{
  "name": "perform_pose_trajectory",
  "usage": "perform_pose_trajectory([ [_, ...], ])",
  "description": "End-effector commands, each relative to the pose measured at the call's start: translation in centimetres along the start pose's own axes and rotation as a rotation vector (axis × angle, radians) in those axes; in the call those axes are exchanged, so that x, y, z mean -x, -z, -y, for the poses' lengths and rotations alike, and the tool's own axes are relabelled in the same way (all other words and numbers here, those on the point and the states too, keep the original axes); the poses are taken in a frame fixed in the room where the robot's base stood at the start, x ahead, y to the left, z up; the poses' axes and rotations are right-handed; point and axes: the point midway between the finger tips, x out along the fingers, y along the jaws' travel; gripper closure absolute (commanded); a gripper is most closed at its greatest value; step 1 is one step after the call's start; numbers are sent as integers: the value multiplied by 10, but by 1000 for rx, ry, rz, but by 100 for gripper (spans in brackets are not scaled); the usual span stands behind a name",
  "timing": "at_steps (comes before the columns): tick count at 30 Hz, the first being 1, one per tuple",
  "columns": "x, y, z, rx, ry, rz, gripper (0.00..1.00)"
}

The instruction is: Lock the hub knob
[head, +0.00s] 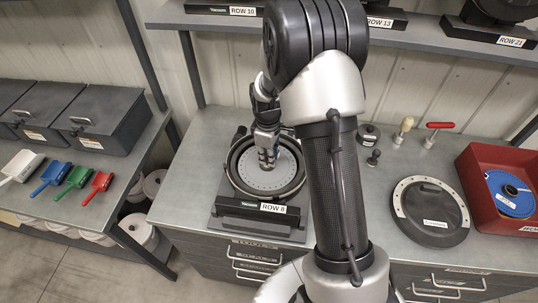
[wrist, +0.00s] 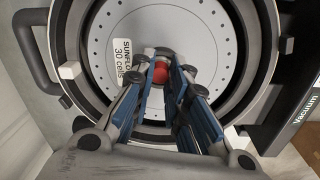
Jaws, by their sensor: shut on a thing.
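The seed meter stands on the bench with its open round housing (head: 236,185) facing up and a ROW 8 label on its base. A pale seed plate (head: 285,178) with a ring of small holes lies inside. In the wrist view the plate (wrist: 205,40) bears a label reading SUNFLOWER 30 cells. The red hub knob (wrist: 158,72) is at the plate's centre, partly hidden by my fingers. My gripper (wrist: 162,80) is shut on the knob from above. In the head view my gripper (head: 267,160) hides the knob.
On the bench to the right are a round dark cover (head: 430,212), a red bin (head: 490,165) with a blue disc (head: 510,195), a red-handled tool (head: 440,125) and small dark parts. Coloured scoops (head: 76,178) lie on the left bench. A shelf (head: 430,38) overhangs the back.

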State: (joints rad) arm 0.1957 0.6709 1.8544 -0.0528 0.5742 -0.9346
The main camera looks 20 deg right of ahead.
Motion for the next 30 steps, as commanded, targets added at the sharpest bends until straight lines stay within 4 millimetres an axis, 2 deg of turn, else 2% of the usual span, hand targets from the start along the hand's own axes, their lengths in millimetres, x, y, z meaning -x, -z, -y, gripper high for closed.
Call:
perform_pose_trajectory([
  [8, 0, 0, 0, -35, 0, 2, 100],
  [14, 0, 0, 0, -137, 0, 8, 100],
  [30, 0, 1, 0, -630, 0, 32, 100],
])
